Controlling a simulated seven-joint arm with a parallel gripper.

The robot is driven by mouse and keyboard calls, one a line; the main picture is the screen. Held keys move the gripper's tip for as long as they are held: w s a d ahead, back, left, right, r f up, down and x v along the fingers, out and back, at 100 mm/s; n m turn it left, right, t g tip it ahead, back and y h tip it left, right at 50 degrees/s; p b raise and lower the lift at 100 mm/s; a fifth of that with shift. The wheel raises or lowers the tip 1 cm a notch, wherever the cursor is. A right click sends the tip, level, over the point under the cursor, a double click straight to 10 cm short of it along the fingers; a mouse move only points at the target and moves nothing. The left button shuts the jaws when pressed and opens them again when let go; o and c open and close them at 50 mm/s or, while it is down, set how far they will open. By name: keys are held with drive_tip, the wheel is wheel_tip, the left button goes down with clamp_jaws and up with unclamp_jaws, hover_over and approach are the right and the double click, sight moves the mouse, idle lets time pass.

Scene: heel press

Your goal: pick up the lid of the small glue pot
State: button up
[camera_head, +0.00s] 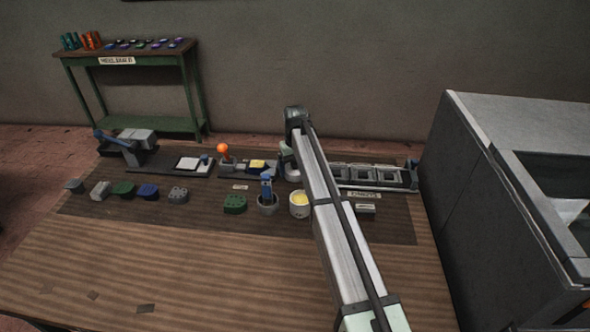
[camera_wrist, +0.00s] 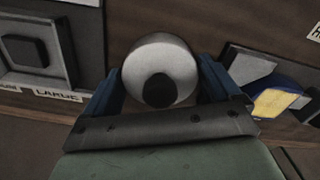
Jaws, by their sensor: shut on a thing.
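My gripper (camera_wrist: 160,76) is shut on a round white lid (camera_wrist: 160,52) with a black knob, one blue finger on each side of it. In the head view a pale round thing (camera_head: 292,177) shows just below my gripper (camera_head: 287,160), partly behind my arm. I cannot tell whether the lid sits on a pot or is clear of one, as what lies under it is hidden. An open white pot with yellow contents (camera_head: 299,204) stands nearer on the table, just left of my arm.
A grey cup with a blue-handled tool (camera_head: 267,203) and a green block (camera_head: 235,204) stand left of the open pot. A long rack (camera_head: 375,175) lies right of my arm. A large grey cabinet (camera_head: 480,190) bounds the right. The table's front (camera_head: 190,270) is mostly clear.

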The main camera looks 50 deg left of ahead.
drive_tip(key=shift+r, duration=0.1)
wheel_tip(320, 180, up, 9)
drive_tip(key=shift+s+r, duration=0.1)
drive_tip(key=s+d+r, duration=0.2)
drive_tip(key=s+d, duration=0.2)
hover_over(300, 201)
drive_tip(key=shift+w+f, duration=0.1)
drive_tip(key=shift+f, duration=2.05)
drive_tip(key=shift+f, duration=0.5)
drive_tip(key=shift+f, duration=0.4)
drive_tip(key=shift+f, duration=1.15)
idle(2.0)
drive_tip(key=o, duration=0.5)
